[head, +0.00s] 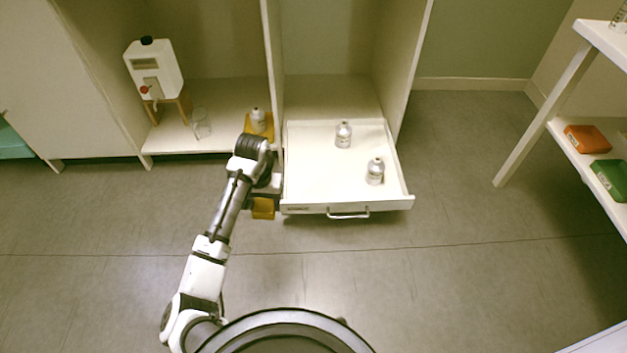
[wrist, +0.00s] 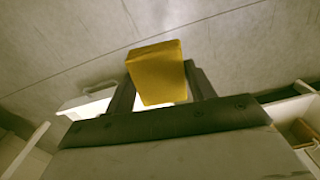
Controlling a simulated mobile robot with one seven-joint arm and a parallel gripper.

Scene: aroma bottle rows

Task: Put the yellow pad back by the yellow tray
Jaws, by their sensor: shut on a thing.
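The yellow pad (head: 263,208) is a small yellow block held in my gripper (head: 264,198), beside the left front corner of the open drawer. In the wrist view the pad (wrist: 156,66) sits between the two dark fingers of my gripper (wrist: 160,86), above the grey floor. The yellow tray (head: 248,124) lies on the cabinet's bottom shelf, left of the divider, with a silver-white bottle (head: 258,120) on it. My arm hides the tray's front part.
The white drawer (head: 310,185) is pulled out and holds two bottles (head: 343,134). A white dispenser (head: 155,72) on a wooden stand and a clear glass (head: 201,123) stand left of the tray. A rack at right holds orange (head: 587,139) and green (head: 612,178) boxes.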

